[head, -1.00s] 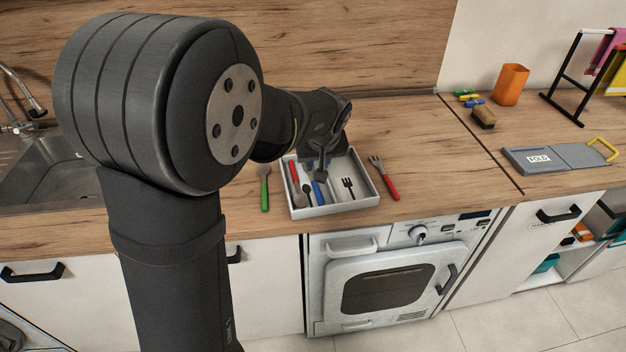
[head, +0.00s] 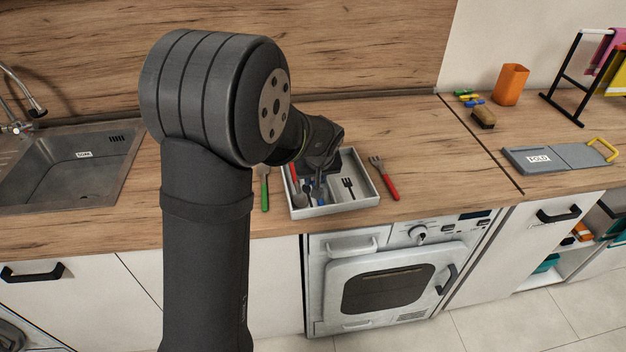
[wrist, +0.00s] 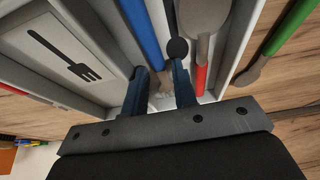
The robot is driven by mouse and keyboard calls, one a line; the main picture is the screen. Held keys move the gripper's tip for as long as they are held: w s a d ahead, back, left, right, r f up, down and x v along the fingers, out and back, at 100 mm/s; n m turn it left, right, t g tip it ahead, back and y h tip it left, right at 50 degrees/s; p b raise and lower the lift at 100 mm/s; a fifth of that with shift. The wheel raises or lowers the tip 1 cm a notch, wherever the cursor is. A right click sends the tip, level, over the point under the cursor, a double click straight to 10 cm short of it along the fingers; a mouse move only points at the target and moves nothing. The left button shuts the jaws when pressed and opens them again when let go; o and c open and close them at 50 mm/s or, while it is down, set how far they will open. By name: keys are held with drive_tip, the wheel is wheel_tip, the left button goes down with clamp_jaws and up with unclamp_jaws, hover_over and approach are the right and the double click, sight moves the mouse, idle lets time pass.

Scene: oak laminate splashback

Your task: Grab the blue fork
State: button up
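A blue-handled utensil (wrist: 141,30) lies in the cutlery tray (head: 340,208). In the wrist view its handle runs from the top edge down towards the gap between my fingers. Its metal end is small and partly hidden there, so I cannot make out tines. My gripper (wrist: 160,72) is open, its two dark fingers reaching down into the tray around the line of this utensil. I cannot tell whether they touch it. In the head view my gripper (head: 317,190) is over the tray's left part and hides much of the blue utensil.
A red-handled spoon (wrist: 201,50) lies close beside my fingers in the tray. A fork symbol (head: 348,187) marks the tray's bare right compartment. A green-handled utensil (head: 264,190) lies left of the tray and a red-handled fork (head: 385,178) right of it. The sink (head: 70,175) is further left.

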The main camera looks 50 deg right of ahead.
drive_tip(key=shift+f, duration=0.15)
clamp_jaws()
